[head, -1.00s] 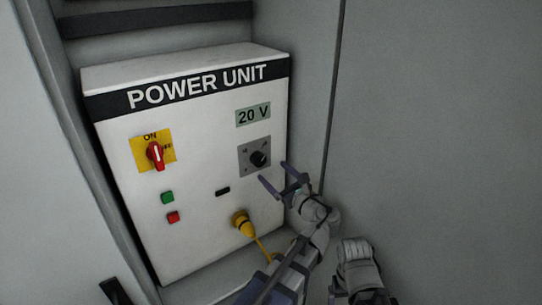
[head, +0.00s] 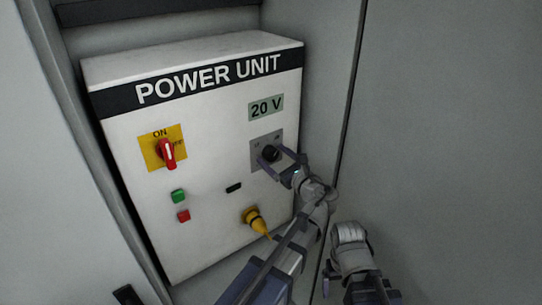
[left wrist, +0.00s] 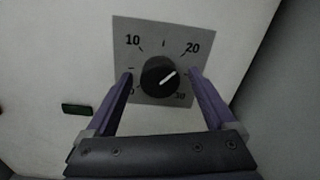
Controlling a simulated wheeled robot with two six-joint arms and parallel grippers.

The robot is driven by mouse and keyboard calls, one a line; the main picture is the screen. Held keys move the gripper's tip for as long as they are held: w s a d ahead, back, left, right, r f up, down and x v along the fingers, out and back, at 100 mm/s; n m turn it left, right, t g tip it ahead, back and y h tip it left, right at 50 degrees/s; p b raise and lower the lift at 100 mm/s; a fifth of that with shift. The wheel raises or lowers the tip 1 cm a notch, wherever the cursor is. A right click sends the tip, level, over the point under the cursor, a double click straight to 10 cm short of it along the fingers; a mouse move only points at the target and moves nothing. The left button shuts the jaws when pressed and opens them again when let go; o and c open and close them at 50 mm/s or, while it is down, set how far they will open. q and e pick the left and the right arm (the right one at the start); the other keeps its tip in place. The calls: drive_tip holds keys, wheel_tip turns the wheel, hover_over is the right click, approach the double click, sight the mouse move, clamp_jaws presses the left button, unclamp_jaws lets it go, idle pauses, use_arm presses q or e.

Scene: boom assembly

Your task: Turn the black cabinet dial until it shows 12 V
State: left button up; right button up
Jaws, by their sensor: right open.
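The black dial (head: 270,153) sits on a grey scale plate at the right of the white power unit. In the left wrist view the dial (left wrist: 159,76) has a white pointer line aimed to the upper right, and the marks 10, 20 and 30 show around it. The display (head: 266,107) above reads 20 V. My left gripper (head: 281,160) is at the dial. Its fingers stand on either side of the knob, with a gap showing on both sides in the left wrist view (left wrist: 161,74). My right gripper (head: 332,277) is low in the head view, apart from the unit; its fingers barely show.
A red switch (head: 167,154) on a yellow plate is at the left of the panel. Green (head: 178,196) and red (head: 183,216) buttons are below it. A yellow plug (head: 254,220) sticks out below the dial. A grey wall (head: 450,130) stands close on the right.

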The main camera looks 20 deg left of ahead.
use_arm(q)
drive_tip(key=shift+a, duration=0.1)
drive_tip(key=c, duration=1.4)
drive_tip(key=n, duration=0.7)
drive_tip(key=shift+f, duration=0.1)
drive_tip(key=n, duration=0.3)
drive_tip(key=shift+b, duration=0.35)
drive_tip(key=shift+o, duration=0.2)
drive_tip(key=shift+n+y, duration=0.3)
drive_tip(key=shift+n, duration=1.8)
drive_tip(key=shift+f, duration=0.1)
